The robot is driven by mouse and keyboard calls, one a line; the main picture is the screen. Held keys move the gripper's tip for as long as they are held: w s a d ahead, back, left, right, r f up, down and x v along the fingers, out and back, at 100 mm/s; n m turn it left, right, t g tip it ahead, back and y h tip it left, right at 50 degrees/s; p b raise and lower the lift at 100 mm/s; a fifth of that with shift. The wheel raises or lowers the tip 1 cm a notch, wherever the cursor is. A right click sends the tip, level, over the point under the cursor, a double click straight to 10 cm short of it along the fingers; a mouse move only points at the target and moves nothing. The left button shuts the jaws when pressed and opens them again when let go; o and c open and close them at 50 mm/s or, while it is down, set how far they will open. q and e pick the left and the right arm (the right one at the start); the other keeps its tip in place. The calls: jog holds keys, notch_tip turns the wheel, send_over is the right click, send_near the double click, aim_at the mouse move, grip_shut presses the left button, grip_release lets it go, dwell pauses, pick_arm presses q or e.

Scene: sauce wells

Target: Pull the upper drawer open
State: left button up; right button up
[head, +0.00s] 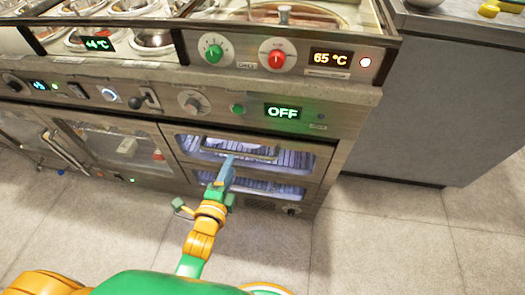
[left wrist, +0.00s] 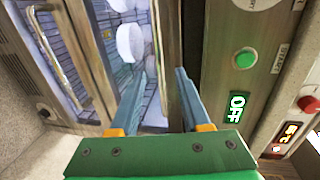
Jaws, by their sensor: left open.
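The upper drawer (head: 310,160) is a glass-fronted, lit compartment in the steel counter, below the OFF display. It looks shut. A metal bar handle (head: 262,155) runs across its upper part in the head view. My left gripper (head: 229,163) is in front of this handle and partly covers the drawer. In the left wrist view the two blue fingers (left wrist: 162,80) are apart, with the drawer's metal edge bar (left wrist: 158,40) showing between them. I cannot tell whether they touch it. White round items (left wrist: 130,42) show behind the glass. My right gripper is out of view.
A second lit drawer (head: 268,189) sits directly below, with its own handle (left wrist: 62,60) in the left wrist view. Knobs and a green button (head: 237,109) are above. A glass door (head: 120,147) is at the left. Tiled floor (head: 390,245) is clear at the right.

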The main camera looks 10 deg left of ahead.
aim_at(234, 153)
pick_arm(q)
jog(key=x, duration=0.2)
jog(key=b+x, duration=0.1)
jog(key=x, duration=0.1)
jog(key=b+x, duration=0.1)
jog(key=x, duration=0.1)
jog(key=shift+w+a+f, duration=0.1)
jog(key=shift+w+a, duration=0.15)
jog(key=shift+a, duration=0.05)
jog(key=shift+w, duration=0.1)
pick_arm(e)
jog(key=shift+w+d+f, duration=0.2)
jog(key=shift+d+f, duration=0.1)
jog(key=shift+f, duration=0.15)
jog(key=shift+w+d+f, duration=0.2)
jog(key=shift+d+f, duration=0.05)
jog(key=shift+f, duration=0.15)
pick_arm(q)
jog(key=c, duration=0.7)
grip_shut()
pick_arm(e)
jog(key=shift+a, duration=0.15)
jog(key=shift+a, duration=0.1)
